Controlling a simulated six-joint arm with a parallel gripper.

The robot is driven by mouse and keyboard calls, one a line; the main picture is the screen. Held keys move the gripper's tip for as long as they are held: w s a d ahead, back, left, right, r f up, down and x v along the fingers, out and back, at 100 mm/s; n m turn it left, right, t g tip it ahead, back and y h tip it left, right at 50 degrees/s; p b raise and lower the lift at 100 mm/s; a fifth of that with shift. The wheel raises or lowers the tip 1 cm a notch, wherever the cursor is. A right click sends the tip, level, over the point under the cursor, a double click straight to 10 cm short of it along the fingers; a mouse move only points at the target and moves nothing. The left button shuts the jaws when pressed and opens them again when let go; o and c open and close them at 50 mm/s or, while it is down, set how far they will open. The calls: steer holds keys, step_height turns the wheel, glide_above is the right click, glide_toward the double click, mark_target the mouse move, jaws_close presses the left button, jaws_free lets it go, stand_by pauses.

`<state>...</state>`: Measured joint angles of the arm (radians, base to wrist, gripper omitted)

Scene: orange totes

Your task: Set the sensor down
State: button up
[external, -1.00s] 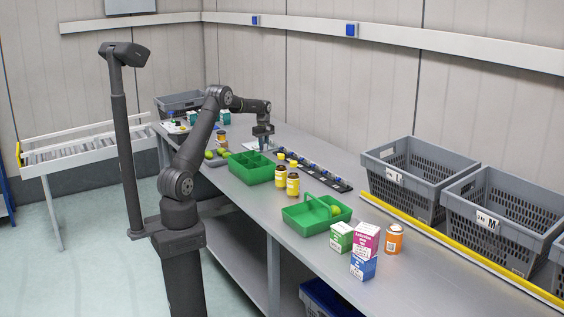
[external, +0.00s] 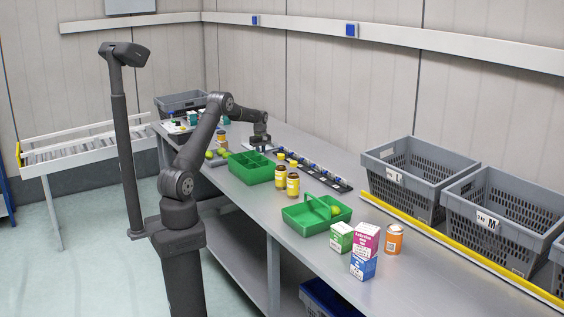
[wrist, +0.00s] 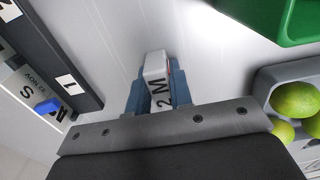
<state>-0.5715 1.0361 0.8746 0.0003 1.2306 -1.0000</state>
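The sensor (wrist: 157,72) is a small grey-white block with a "2 M" marking on its face. In the wrist view it sits between the two blue-grey fingers of my gripper (wrist: 156,95), which press on both its sides. In the external view my gripper (external: 261,146) points down, low over the grey table near its far part, behind the green divided box. The sensor is too small there to make out clearly. Whether its underside touches the table is hidden.
A dark rail (wrist: 68,62) with numbered labels lies left in the wrist view. A green box (external: 252,170) and a grey tray (wrist: 263,85) of limes lie close by. Yellow-capped jars (external: 281,178) stand nearer. Bare table lies around the sensor.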

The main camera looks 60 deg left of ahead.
mark_target(261, 152)
steer(key=o, duration=0.4)
steer(key=shift+o, duration=0.2)
steer(key=shift+r, duration=0.1)
step_height(261, 152, up, 12)
stand_by(0.4)
steer(key=shift+f, duration=4.3)
